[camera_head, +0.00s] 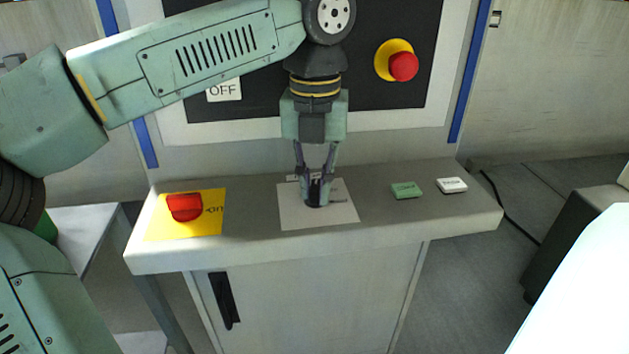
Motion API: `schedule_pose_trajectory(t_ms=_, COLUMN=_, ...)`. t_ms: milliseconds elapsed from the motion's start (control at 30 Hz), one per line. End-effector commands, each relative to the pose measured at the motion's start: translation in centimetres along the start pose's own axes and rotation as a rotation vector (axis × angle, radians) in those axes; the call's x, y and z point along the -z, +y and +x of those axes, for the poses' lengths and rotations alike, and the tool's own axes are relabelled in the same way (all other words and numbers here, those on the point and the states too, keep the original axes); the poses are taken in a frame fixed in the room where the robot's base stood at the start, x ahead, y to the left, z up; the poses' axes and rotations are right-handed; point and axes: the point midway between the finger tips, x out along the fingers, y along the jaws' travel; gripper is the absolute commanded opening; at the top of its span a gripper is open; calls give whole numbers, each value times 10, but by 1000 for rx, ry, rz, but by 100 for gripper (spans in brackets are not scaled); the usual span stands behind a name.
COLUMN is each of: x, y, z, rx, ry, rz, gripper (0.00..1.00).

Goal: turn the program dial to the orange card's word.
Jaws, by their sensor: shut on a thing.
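The black program dial (316,194) stands on a white plate (290,216) in the middle of the grey shelf. My gripper (315,187) points straight down and is shut on this dial. Its fingers hide much of the dial. Small dark lettering shows behind and to the right of it, too small to read, and I cannot tell which word the dial points to. I see no orange card in this view.
A red knob (184,207) sits on a yellow plate (212,230) at the left. A green block (406,190) and a white block (452,185) lie at the right. A red emergency button (403,66) and an OFF label (224,90) are on the panel behind.

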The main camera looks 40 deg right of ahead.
Motion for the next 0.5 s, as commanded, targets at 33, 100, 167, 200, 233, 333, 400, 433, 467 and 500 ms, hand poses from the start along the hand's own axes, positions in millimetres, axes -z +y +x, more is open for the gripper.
schedule_pose_trajectory(t_ms=33, x=0, y=0, z=-1, rx=-1, ry=-1, rz=-35, gripper=0)
schedule_pose_trajectory(t_ms=100, x=0, y=0, z=-1, rx=-1, ry=0, rz=-85, gripper=0)
schedule_pose_trajectory(t_ms=167, x=0, y=0, z=-1, rx=-1, ry=-1, rz=-123, gripper=0)
schedule_pose_trajectory(t_ms=200, x=0, y=-1, z=-1, rx=-1, ry=-1, rz=-146, gripper=0)
schedule_pose_trajectory(t_ms=233, x=0, y=-1, z=-1, rx=0, ry=-1, rz=-162, gripper=0)
schedule_pose_trajectory(t_ms=333, x=0, y=-1, z=-1, rx=0, ry=-1, rz=-208, gripper=0)
schedule_pose_trajectory(t_ms=400, x=0, y=-1, z=-1, rx=0, ry=-1, rz=-233, gripper=0)
schedule_pose_trajectory(t_ms=433, x=0, y=-1, z=-1, rx=0, ry=-1, rz=-242, gripper=0)
schedule_pose_trajectory(t_ms=467, x=0, y=-1, z=-1, rx=0, ry=-1, rz=-250, gripper=0)
schedule_pose_trajectory(t_ms=500, x=0, y=-1, z=-1, rx=0, ry=-1, rz=-259, gripper=0)
